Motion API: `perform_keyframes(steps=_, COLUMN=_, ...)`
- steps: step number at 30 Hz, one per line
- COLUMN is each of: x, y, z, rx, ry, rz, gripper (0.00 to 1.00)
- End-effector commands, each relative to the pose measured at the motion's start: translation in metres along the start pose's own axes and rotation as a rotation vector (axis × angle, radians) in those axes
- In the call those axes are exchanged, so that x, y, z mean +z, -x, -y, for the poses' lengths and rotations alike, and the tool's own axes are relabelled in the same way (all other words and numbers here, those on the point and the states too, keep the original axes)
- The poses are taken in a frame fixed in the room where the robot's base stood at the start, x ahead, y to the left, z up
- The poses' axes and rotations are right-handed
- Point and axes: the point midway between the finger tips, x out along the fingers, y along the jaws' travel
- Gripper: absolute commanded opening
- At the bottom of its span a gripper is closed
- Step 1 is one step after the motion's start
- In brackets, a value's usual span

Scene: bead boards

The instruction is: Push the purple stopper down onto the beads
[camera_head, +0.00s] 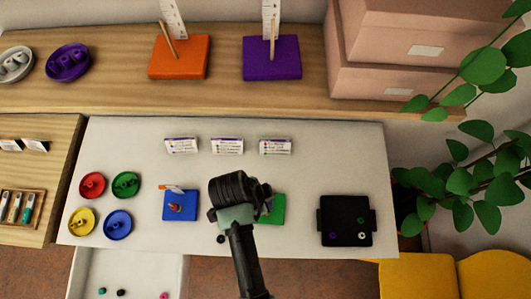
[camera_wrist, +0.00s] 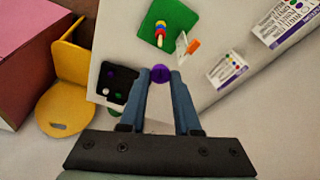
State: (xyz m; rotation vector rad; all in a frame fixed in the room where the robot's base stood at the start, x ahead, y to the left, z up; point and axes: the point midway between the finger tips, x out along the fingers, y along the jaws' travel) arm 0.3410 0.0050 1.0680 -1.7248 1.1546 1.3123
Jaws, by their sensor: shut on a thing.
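My gripper (camera_wrist: 160,80) is shut on the purple stopper (camera_wrist: 160,73), which shows between the fingertips in the wrist view. A green board (camera_wrist: 184,17) with a stack of coloured beads (camera_wrist: 159,34) lies beyond the fingertips, apart from the stopper in the picture. An orange-and-white tag (camera_wrist: 190,45) is beside it. In the head view the wrist covers most of the green board (camera_head: 278,209) and hides its beads, the fingertips and the stopper. A blue board (camera_head: 181,211) with a few beads on a peg and an orange-tipped tag is to the left.
A black tray (camera_head: 345,239) with several beads is at the right of the white table; it also shows in the wrist view (camera_wrist: 122,74). Red, green, yellow and blue dishes (camera_head: 118,226) stand at left. Orange and purple boards (camera_head: 272,68) are on the shelf.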

Motion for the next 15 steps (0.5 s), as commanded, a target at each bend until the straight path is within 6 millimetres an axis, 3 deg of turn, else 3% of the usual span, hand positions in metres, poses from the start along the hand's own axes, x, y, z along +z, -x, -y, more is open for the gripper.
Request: perform_keyframes(steps=15, x=0.011, y=-0.039, z=0.000, rx=-0.001, ry=0.001, rz=0.000, gripper=0.00)
